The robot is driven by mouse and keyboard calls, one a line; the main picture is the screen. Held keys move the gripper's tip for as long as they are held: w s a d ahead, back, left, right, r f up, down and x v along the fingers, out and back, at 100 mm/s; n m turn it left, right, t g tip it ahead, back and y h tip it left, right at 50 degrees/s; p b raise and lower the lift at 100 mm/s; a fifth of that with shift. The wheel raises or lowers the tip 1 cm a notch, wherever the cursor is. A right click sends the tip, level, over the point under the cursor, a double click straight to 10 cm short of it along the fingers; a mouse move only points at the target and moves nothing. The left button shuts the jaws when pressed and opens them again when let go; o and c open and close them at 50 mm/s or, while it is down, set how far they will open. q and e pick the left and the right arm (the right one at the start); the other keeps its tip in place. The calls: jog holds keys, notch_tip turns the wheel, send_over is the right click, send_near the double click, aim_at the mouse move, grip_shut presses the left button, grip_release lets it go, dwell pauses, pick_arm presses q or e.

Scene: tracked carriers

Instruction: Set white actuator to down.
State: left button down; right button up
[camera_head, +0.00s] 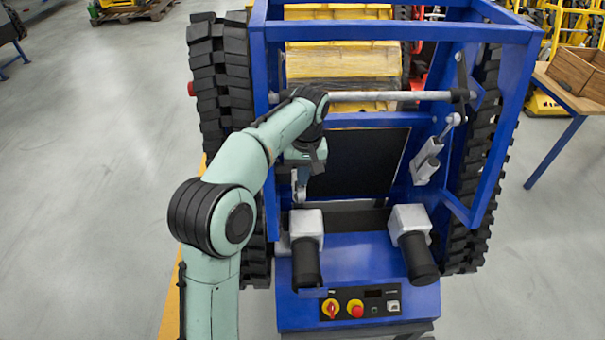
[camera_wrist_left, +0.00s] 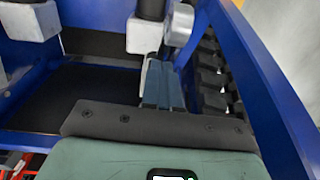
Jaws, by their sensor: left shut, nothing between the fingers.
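A white-grey actuator (camera_head: 428,160) with a cylinder body hangs tilted inside the right side of the blue frame in the head view. A small white control (camera_head: 393,306) sits at the right end of the front control panel. I cannot tell which of these the task means. My left gripper (camera_head: 301,192) points down inside the frame's left side, behind the left white block (camera_head: 306,223). It is shut and empty. In the left wrist view its fingers (camera_wrist_left: 163,85) are close to a grey rounded part (camera_wrist_left: 181,24); contact is unclear. My right gripper is out of view.
The panel also holds a red-and-yellow rotary switch (camera_head: 330,309) and a red button (camera_head: 356,308). A second white block (camera_head: 408,220) with a black cylinder stands right. Blue frame posts, a grey crossbar (camera_head: 390,96) and black tracks (camera_head: 222,85) surround the arm.

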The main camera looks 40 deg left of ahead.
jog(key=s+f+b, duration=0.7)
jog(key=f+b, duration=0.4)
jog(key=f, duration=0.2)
pick_arm(q)
jog(key=s+d+f+t+y+b, duration=0.1)
jog(key=s+d+f+b, duration=0.1)
jog(key=f, duration=0.3)
jog(key=s+d+f+t+y+b, duration=0.1)
jog(key=s+d+f+t+b, duration=0.1)
jog(key=f+b, duration=0.3)
jog(key=shift+s+d+f+y, duration=0.25)
jog(key=shift+s+f+y, duration=0.15)
jog(key=shift+s+f, duration=0.4)
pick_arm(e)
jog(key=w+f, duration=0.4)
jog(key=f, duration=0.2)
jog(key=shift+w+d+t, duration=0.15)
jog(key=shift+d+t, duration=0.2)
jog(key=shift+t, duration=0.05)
pick_arm(q)
jog(key=shift+r, duration=0.15)
